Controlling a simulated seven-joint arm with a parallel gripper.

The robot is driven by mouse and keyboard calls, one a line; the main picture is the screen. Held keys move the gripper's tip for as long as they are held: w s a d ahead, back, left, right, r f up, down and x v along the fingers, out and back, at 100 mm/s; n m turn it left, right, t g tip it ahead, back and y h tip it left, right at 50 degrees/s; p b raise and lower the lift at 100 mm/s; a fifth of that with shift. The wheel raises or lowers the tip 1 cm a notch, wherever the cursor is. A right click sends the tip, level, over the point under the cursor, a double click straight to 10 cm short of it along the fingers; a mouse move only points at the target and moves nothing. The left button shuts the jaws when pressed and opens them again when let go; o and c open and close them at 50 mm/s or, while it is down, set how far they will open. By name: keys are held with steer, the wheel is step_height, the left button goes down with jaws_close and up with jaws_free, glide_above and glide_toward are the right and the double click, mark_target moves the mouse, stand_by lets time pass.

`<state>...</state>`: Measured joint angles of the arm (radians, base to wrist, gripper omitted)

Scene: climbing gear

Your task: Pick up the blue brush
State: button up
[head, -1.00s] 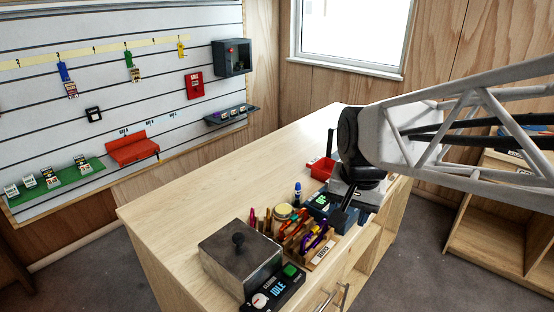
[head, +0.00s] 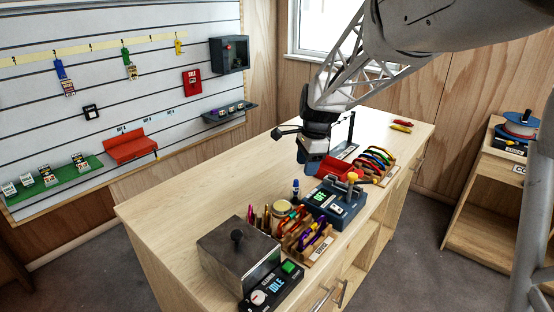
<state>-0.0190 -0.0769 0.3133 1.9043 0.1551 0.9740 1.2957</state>
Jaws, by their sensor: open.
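A small upright blue item (head: 296,189) stands on the bench, left of the dark device; it may be the blue brush, but it is too small to be sure. Several slim upright items (head: 259,217), one pink, stand behind the grey metal box; I cannot tell whether a blue brush is among them. My gripper (head: 291,145) is open and appears empty. It hangs above the bench, beyond the blue item and apart from it.
On the wooden bench (head: 190,205) are a lidded metal box (head: 238,262), a control panel reading IDLE (head: 272,290), a rack of carabiners (head: 308,243), a round tin (head: 282,208), a dark device with a yellow knob (head: 337,205) and a red tray (head: 333,169). The bench's left part is clear.

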mark_target(296, 180)
steer(key=w+f+m, duration=0.2)
steer(key=w+f, duration=0.1)
steer(key=w, duration=0.2)
steer(key=shift+w+a, duration=0.15)
steer(key=shift+a, duration=0.25)
steer(key=shift+f, duration=0.1)
steer(key=shift+a+f, duration=0.2)
steer(key=shift+f, duration=1.05)
steer(key=shift+a+f, duration=0.25)
steer(key=shift+f, duration=1.05)
steer(key=shift+a+f, duration=0.2)
steer(key=shift+f, duration=1.05)
jaws_close()
